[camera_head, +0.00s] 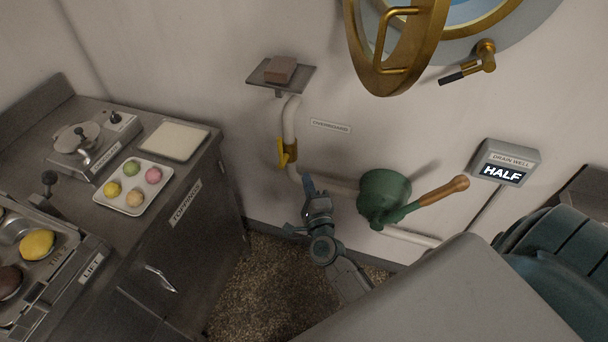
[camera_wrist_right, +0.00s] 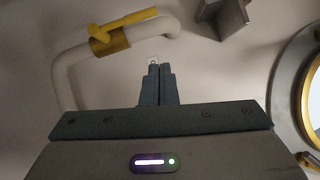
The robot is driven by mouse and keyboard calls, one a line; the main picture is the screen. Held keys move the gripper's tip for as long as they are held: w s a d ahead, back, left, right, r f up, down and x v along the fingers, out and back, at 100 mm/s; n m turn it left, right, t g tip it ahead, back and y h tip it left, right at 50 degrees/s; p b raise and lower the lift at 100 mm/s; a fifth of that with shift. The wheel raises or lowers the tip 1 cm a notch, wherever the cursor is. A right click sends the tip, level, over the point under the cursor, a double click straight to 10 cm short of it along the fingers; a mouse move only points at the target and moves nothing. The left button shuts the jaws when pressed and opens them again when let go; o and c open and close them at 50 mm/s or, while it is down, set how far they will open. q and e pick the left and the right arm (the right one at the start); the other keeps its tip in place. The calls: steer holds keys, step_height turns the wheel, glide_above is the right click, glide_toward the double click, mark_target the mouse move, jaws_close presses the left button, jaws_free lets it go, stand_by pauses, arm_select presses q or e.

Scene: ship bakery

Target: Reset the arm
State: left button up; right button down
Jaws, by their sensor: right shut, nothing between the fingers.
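My right gripper (camera_head: 309,184) is in the middle of the head view, raised in front of the white wall pipe. It is shut and empty. In the right wrist view its two dark fingers (camera_wrist_right: 155,84) are together and point at the wall near the pipe (camera_wrist_right: 75,62). A yellow valve handle (camera_head: 287,153) is on the pipe, up and to the left of the gripper; it also shows in the right wrist view (camera_wrist_right: 123,22). Whether the fingers touch the pipe is not clear. My left gripper is not in view.
A green pump (camera_head: 384,196) with a wooden handle (camera_head: 443,192) is right of my gripper. An open brass porthole (camera_head: 398,70) hangs above. A display (camera_head: 505,164) reads HALF. A counter (camera_head: 135,232) stands left.

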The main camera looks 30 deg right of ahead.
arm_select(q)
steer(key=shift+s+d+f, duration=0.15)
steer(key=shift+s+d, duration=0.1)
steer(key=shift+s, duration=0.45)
